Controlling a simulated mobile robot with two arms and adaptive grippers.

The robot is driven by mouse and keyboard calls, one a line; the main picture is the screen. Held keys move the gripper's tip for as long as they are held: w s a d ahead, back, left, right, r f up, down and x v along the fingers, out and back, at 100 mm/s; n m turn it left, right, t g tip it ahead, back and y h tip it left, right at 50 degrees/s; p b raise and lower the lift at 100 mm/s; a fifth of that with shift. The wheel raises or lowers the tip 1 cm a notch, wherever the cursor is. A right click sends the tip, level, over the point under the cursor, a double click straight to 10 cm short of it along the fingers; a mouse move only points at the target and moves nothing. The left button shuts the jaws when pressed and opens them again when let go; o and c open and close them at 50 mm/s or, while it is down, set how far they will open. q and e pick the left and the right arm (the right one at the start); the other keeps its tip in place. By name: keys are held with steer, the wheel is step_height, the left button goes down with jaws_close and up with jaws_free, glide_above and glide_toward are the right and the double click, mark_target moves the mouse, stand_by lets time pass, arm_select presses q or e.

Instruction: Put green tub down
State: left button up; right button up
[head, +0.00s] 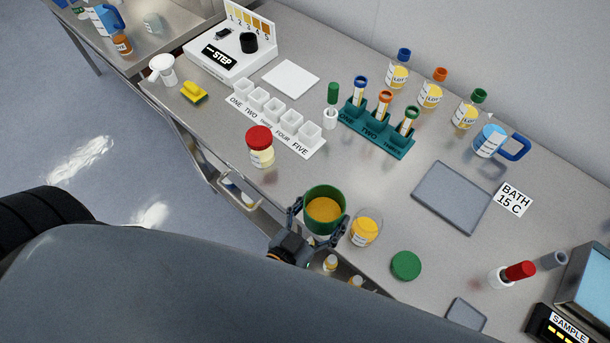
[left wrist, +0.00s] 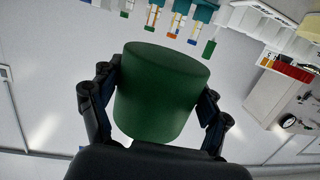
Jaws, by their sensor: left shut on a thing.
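The green tub (head: 325,193) is an open-topped cup with orange-yellow contents, near the front edge of the table in the head view. My left gripper (head: 318,214) is shut around its sides. In the left wrist view the tub (left wrist: 160,92) fills the space between the two fingers of the gripper (left wrist: 157,110). Whether its base touches the table cannot be told. A round green lid (head: 406,265) lies on the table to the right. My right gripper does not show.
A clear jar with yellow contents (head: 365,228) stands close at the tub's right. A red-capped jar (head: 260,146) is up and left. The teal rack (head: 376,130), grey mat (head: 451,197) and white cup strip (head: 276,118) lie farther back. Bare table lies between rack and tub.

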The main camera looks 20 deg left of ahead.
mark_target(315, 185)
arm_select(q)
steer(key=w+a+f+b, duration=0.1)
steer(key=w+f+b, duration=0.1)
steer(key=w+b, duration=0.1)
steer(key=w+a+f+b, duration=0.2)
steer(key=w, duration=0.1)
steer(key=w+a+f+b, duration=0.1)
steer(key=w+f+b, duration=0.2)
steer(key=shift+w+a+b, duration=0.2)
steer(key=shift+a+b, duration=0.05)
steer(key=shift+b, duration=0.05)
steer(key=shift+w+a+f+b, duration=0.2)
steer(key=shift+w+f+b, duration=0.3)
steer(key=shift+b, duration=0.15)
steer(key=shift+w+a+f, duration=0.1)
steer(key=shift+w+a, duration=0.05)
steer(key=shift+w+a+f+b, duration=0.15)
steer(key=shift+w+f+b, duration=0.1)
steer(key=shift+f+b, duration=0.35)
step_height(315, 185, down, 3)
steer(key=b, duration=0.3)
steer(key=shift+w, duration=0.1)
steer(key=shift+r, duration=0.15)
